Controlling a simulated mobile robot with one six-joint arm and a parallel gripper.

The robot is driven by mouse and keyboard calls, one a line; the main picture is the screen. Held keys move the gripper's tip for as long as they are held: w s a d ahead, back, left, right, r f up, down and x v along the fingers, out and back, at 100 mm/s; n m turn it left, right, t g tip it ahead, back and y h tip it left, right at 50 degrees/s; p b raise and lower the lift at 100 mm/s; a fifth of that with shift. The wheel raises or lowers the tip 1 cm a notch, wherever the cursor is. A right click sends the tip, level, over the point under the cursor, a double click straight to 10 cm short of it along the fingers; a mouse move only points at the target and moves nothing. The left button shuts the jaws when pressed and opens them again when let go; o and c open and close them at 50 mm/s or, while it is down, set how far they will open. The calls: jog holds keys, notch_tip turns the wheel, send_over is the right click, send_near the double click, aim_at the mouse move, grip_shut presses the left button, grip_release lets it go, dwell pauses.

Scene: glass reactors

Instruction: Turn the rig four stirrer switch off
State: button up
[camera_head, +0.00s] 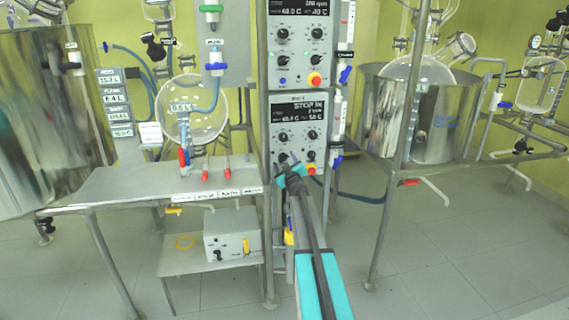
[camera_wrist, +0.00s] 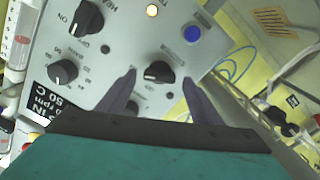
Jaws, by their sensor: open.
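The lower control panel (camera_head: 297,143) has a dark display reading "STOP IN" and several black knobs; its small heading is hard to read. My gripper (camera_head: 290,164) is at the lower left of this panel. In the wrist view, my gripper (camera_wrist: 160,78) is open, its two dark fingers on either side of a black knob (camera_wrist: 158,72) with a light pointer mark. Whether the fingers touch the knob cannot be told. Another black knob (camera_wrist: 87,17) beside the word ON and a dial knob (camera_wrist: 62,72) with numbers sit to the left. The knob's label is not readable.
An upper control panel (camera_head: 296,45) with its own display is directly above. A steel bench (camera_head: 130,186) stands left, a steel vessel (camera_head: 420,115) right. Free floor lies front right.

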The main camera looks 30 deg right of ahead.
jog(key=shift+w+d, duration=0.1)
jog(key=c, duration=1.1)
jog(key=shift+o, duration=0.2)
jog(key=shift+n, duration=0.4)
jog(key=n+b, duration=0.1)
jog(key=n, duration=0.4)
jog(key=shift+f, duration=0.2)
jog(key=n+b, duration=0.2)
jog(key=n, duration=0.4)
jog(key=o, duration=1.1)
jog(key=shift+c, duration=0.2)
